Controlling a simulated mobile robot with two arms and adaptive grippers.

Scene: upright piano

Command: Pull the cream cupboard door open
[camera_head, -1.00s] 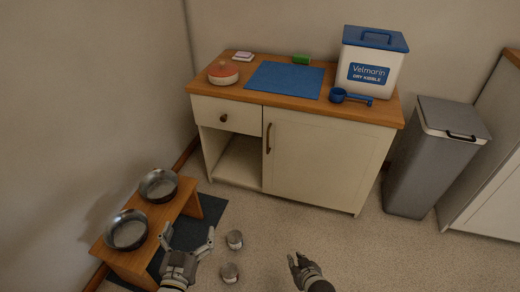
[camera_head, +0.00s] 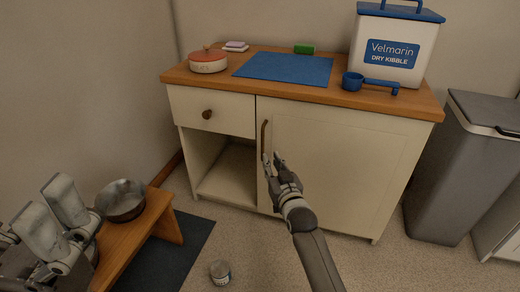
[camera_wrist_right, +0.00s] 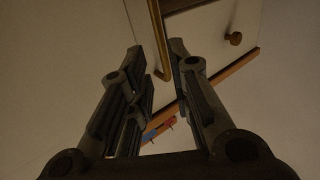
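The cream cupboard door (camera_head: 345,170) is closed on the right part of the low cabinet. Its upright brass handle (camera_head: 264,137) is near the door's left edge. My right gripper (camera_head: 271,158) is open at the handle's lower end. In the right wrist view, the handle (camera_wrist_right: 158,40) shows between the two spread fingertips (camera_wrist_right: 158,47), with no clear contact. My left gripper (camera_head: 52,196) is open and empty at the lower left, by the wooden stand and away from the cabinet.
A drawer (camera_head: 213,110) with a round knob sits above an open niche. The worktop (camera_head: 215,85) holds a red-lidded pot, blue mat, blue scoop and kibble bin (camera_head: 395,45). A grey trash bin (camera_head: 455,170) stands to the right. A can (camera_head: 220,272) lies on the floor's front part.

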